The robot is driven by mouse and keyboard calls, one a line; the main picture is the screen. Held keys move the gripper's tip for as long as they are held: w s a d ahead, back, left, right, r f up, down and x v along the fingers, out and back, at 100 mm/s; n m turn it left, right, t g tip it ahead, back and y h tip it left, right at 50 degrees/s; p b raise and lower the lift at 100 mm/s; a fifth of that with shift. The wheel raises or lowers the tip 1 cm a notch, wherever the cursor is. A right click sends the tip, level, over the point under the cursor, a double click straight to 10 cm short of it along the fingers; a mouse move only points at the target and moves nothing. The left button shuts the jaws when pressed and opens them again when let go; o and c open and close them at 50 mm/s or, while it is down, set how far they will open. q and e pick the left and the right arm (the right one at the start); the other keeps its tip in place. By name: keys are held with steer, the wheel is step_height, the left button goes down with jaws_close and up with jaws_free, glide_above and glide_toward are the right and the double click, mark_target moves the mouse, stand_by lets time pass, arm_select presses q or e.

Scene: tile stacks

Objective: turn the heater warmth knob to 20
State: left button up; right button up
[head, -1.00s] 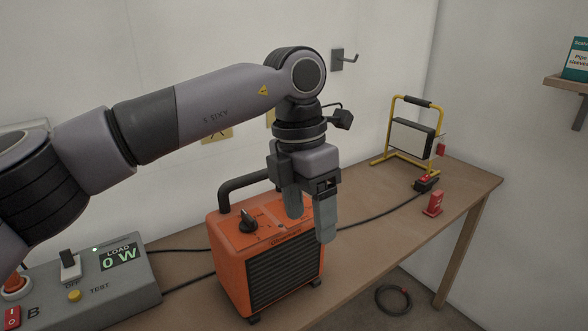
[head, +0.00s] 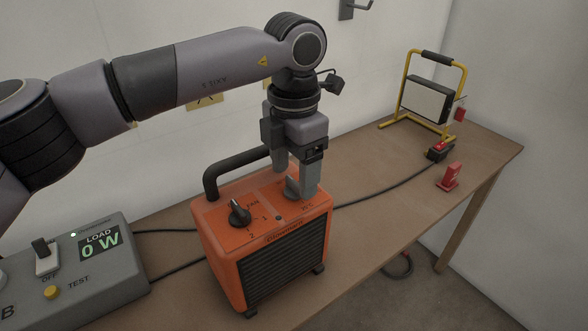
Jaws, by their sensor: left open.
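The orange heater (head: 222,262) stands on the bench, with a black grille in front. My left gripper (head: 297,186) points straight down over this knob, open, with one finger on each side. Whether the fingers touch it cannot be told. A black knob (head: 239,213) with FAN, 1 and 2 marks is on the left of the panel. My right gripper is not in view.
The heater's black handle (head: 232,168) rises behind the panel, close to my gripper. A grey load box (head: 100,262) reading 0 W is at lower left. A yellow-framed lamp (head: 427,100), a socket block (head: 439,150) and a red item (head: 449,177) are at right.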

arm_select(q)
steer(key=shift+f, duration=0.6)
steer(key=shift+c, duration=0.3)
steer(key=c, duration=1)
